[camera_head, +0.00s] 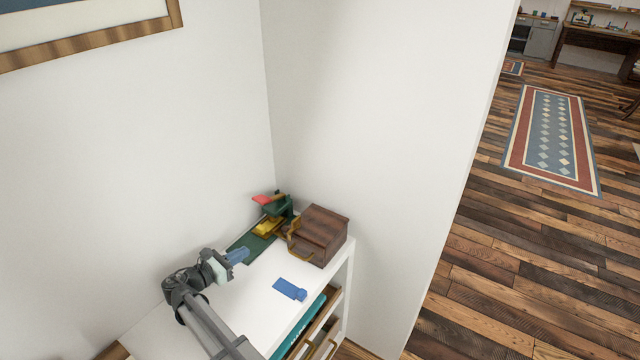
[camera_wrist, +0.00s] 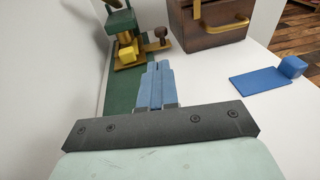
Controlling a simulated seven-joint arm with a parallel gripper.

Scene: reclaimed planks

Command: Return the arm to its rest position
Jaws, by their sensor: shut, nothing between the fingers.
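My gripper (camera_head: 238,256) reaches over the white table top (camera_head: 262,292) from the front left. In the wrist view its blue fingers (camera_wrist: 155,84) are together with nothing between them. The fingertips point toward the green mat and the things at the back of the table. My gripper appears to be a little above the surface, but the exact height is hard to tell.
A brown wooden box (camera_head: 318,234) with a brass handle stands at the back right. A green stand (camera_head: 277,206) with red and yellow parts stands left of it, by a green mat (camera_wrist: 122,88). A blue flat piece (camera_head: 289,289) lies near the front edge. White walls enclose the back and left.

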